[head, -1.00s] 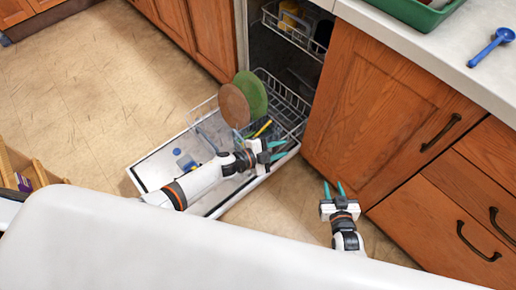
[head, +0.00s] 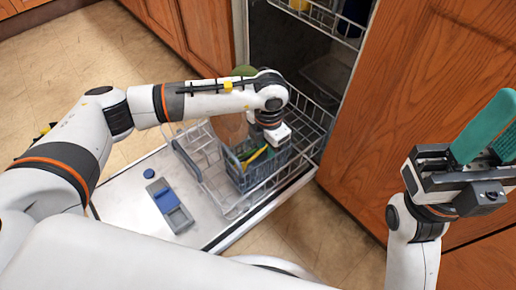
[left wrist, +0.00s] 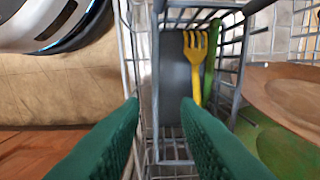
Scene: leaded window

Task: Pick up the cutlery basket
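The cutlery basket (head: 264,170) is a grey-blue open mesh box in the dishwasher's pulled-out lower rack. It holds a yellow fork (left wrist: 194,60) and a green utensil (left wrist: 210,62). My left gripper (head: 275,134) is right above the basket, pointing down; its fingers are hidden in the head view. In the left wrist view the two green fingers (left wrist: 160,108) are apart with nothing between them, and the basket (left wrist: 157,75) lies beyond their tips. My right gripper (head: 490,140) is raised at the right, empty, its teal fingers apart.
A brown plate (head: 229,128) and a green plate (head: 243,71) stand in the lower rack (head: 310,112) beside the basket. A blue-and-grey item (head: 170,205) lies on the open dishwasher door (head: 140,190). The upper rack (head: 318,15) and a wooden cabinet (head: 385,100) are close by.

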